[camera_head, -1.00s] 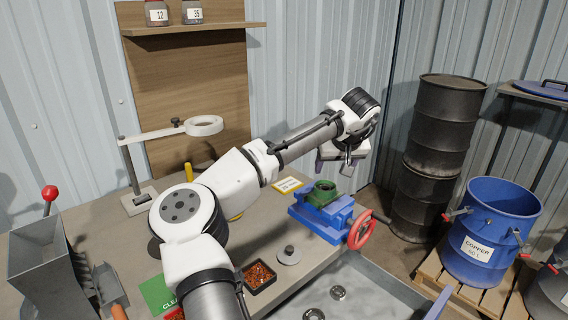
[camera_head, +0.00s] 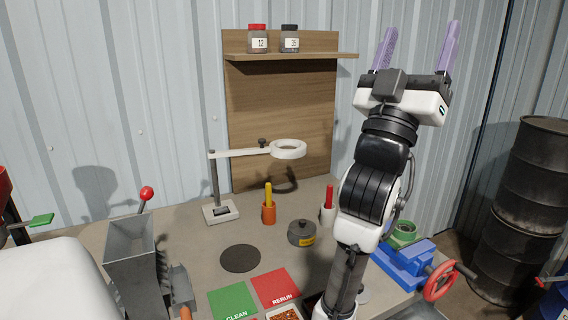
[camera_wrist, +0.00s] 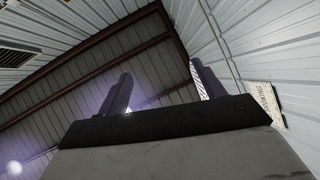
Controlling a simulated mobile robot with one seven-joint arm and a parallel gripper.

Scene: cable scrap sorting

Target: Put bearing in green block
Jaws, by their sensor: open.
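The green block (camera_head: 402,236) sits in the jaws of the blue vise (camera_head: 398,262), right of my arm in the head view. A round opening shows on its top with a paler patch inside; I cannot tell whether that is a bearing. No loose bearing shows clearly in the current views. My gripper (camera_head: 417,47) points upward, high above the bench and well away from the block. Its two purple fingers are spread apart with nothing between them. The wrist view shows the fingers (camera_wrist: 160,90) against the roof and wall only.
The vise's red handwheel (camera_head: 438,282) sticks out at the bench's right. A ring lamp (camera_head: 288,149), a lidded pot (camera_head: 301,234) and a grey hopper (camera_head: 133,262) stand on the bench. A shelf (camera_head: 290,56) with two jars is behind. Dark drums (camera_head: 535,190) stand right.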

